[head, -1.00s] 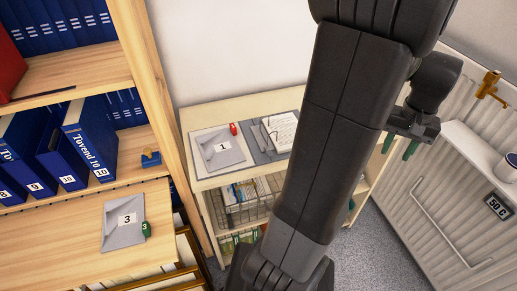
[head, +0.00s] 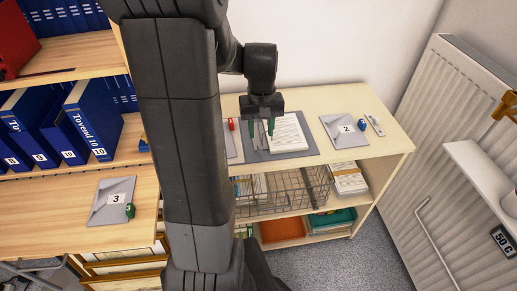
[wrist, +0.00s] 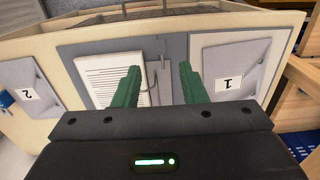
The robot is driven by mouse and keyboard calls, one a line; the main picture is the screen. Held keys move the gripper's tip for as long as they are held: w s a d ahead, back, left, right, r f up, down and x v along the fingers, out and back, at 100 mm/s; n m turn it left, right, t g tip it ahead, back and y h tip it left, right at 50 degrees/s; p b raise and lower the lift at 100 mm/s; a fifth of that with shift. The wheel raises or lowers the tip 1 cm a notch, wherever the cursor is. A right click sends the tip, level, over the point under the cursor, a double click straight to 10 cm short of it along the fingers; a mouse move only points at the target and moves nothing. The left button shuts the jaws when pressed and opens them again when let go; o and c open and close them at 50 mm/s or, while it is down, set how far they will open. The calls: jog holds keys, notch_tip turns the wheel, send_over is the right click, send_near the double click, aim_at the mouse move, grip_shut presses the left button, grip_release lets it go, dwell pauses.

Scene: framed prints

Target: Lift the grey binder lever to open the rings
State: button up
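The grey binder (head: 311,149) lies open on top of the low wooden shelf unit, with a stack of white printed sheets (head: 287,133) on it. It also shows in the wrist view (wrist: 176,50), where a thin metal ring mechanism (wrist: 151,84) runs beside the sheets (wrist: 105,77). The lever is too small to make out clearly, and I cannot tell whether the rings are closed. My gripper (head: 261,129) is above the binder's ring side, its green fingers apart and empty. In the wrist view the open fingers (wrist: 160,75) frame the mechanism.
A grey envelope marked 2 (head: 343,130) lies right of the binder; one marked 1 (wrist: 228,75) lies on its other side. An envelope marked 3 (head: 112,200) lies on the left desk. A wire basket (head: 285,192) sits below, and a radiator (head: 455,120) stands right.

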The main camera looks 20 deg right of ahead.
aim_at(260, 151)
notch_tip(260, 151, down, 9)
jog(key=shift+a+r, duration=0.1)
jog(key=shift+r, duration=0.1)
jog(key=shift+w, duration=0.1)
grip_shut()
